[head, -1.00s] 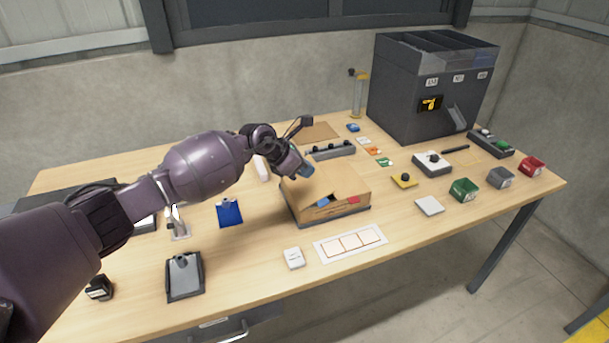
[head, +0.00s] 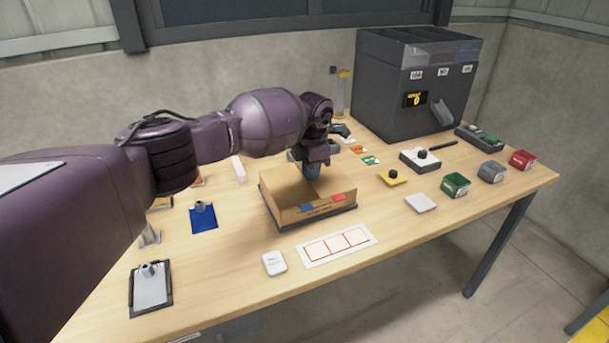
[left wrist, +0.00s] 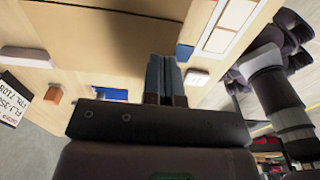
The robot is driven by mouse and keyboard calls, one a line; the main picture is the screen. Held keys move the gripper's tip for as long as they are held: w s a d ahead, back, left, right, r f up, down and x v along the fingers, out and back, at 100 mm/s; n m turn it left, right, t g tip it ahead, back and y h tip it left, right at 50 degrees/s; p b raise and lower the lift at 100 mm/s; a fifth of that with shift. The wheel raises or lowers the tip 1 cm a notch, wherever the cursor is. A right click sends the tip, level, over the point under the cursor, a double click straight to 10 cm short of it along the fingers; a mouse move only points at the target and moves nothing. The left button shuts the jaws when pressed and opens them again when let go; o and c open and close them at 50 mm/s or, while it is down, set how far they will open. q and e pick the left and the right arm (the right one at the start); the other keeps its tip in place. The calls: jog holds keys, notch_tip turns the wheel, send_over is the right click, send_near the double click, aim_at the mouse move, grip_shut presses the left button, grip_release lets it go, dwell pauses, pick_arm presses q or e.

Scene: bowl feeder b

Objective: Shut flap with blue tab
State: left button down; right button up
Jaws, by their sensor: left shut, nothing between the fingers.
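The cardboard box (head: 290,213) stands on the table in the middle of the head view. A blue tab (head: 307,208) and a red tab (head: 338,197) show at its front upper edge. My left gripper (head: 312,178) is shut and empty, pointing down over the box top; its arm and fingers hide the back part of the box. I cannot tell whether the fingers touch a flap, or how far the blue-tab flap is folded. In the left wrist view the shut fingers (left wrist: 165,75) overlap the box (left wrist: 110,30), with a blue patch (left wrist: 184,52) just beside them.
A white card with several squares (head: 337,245) lies in front of the box. A blue clipboard (head: 204,220) is to the left, a yellow block (head: 392,178) to the right. A dark bin unit (head: 400,90) stands at the back right.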

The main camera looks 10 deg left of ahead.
aim_at(317, 193)
pick_arm(q)
jog(key=shift+w+d+f+g+y+b, duration=0.1)
jog(key=shift+d+f+g+y+b, duration=0.1)
jog(key=shift+f, duration=0.2)
jog(key=shift+w+d+f+g+y+b, duration=0.1)
jog(key=shift+f+b, duration=0.05)
jog(key=shift+f, duration=0.2)
jog(key=shift+f+b, duration=0.15)
jog(key=shift+b, duration=0.15)
jog(key=shift+w+d+f+b, duration=0.15)
jog(key=shift+d+f+b, duration=0.1)
jog(key=shift+b, duration=0.05)
jog(key=shift+w+d+f+b, duration=0.1)
jog(key=shift+w+f+b, duration=0.05)
jog(key=shift+f+b, duration=0.3)
jog(key=shift+w+d+f+b, duration=0.15)
jog(key=shift+d+f+b, duration=0.15)
jog(key=shift+b, duration=0.15)
pick_arm(e)
jog(key=shift+w+a+f+n, duration=0.2)
jog(key=shift+w+f+n, duration=0.1)
jog(key=shift+w+f, duration=0.65)
jog(key=shift+w+a+r, duration=0.1)
jog(key=shift+r, duration=0.2)
jog(key=shift+a+f, duration=0.1)
